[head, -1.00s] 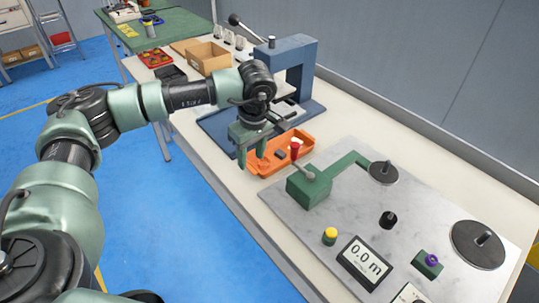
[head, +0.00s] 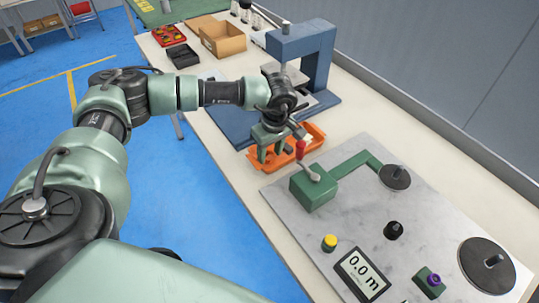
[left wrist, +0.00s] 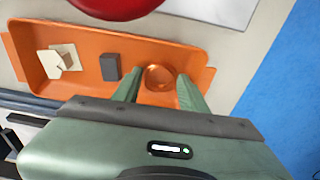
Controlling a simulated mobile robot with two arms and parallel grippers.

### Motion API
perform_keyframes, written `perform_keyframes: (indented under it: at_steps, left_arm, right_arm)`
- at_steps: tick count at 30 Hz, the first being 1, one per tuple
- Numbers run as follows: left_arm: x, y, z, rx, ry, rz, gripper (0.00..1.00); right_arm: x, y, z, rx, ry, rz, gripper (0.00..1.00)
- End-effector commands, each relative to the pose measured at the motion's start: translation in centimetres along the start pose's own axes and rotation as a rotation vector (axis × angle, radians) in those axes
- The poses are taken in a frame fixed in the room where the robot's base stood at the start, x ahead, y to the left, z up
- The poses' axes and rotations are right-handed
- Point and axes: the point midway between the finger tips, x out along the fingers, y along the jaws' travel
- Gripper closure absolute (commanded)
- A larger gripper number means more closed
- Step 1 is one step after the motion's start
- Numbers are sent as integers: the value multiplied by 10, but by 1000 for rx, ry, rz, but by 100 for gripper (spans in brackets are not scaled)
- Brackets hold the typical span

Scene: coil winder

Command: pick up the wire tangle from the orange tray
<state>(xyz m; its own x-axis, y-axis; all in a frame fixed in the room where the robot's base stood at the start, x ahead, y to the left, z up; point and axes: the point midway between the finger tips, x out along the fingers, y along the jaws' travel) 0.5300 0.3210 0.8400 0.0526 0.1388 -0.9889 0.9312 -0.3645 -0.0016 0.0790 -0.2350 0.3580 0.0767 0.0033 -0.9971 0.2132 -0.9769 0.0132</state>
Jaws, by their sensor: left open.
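The wire tangle (left wrist: 160,77) is a small copper-coloured coil lying in the right end of the orange tray (left wrist: 100,42) in the left wrist view. In the head view the orange tray (head: 314,131) is partly covered by my left gripper (head: 273,155), and I cannot make out the tangle there. My left gripper is open and empty, low over the tray's near end. In the left wrist view, its fingertips (left wrist: 160,88) stand on either side of the tangle, apart from it. My right gripper is not in view.
The tray also holds a dark block (left wrist: 110,67) and pale pieces (left wrist: 60,60). A red-knobbed crank (head: 301,150) on a green block stands close to the gripper. A blue press (head: 302,45) stands behind the tray. A cardboard box (head: 222,38) is farther back.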

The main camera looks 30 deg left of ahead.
Motion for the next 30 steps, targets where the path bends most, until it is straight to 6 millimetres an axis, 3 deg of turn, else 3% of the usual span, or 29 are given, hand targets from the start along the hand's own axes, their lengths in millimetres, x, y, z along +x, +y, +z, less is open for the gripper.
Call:
perform_keyframes:
  at_steps: [7, 12, 23, 30]
  left_arm:
    - [3, 0, 0, 1, 0, 0, 58]
    - [3, 0, 0, 1, 0, 0, 100]
    - [-2, 0, -1, 0, 0, 2, 100]
    - [-32, 2, -6, 0, 1, 6, 100]
  right_arm:
    - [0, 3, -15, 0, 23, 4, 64]
    - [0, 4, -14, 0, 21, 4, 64]
    - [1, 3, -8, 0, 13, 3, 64]
    - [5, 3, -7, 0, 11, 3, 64]
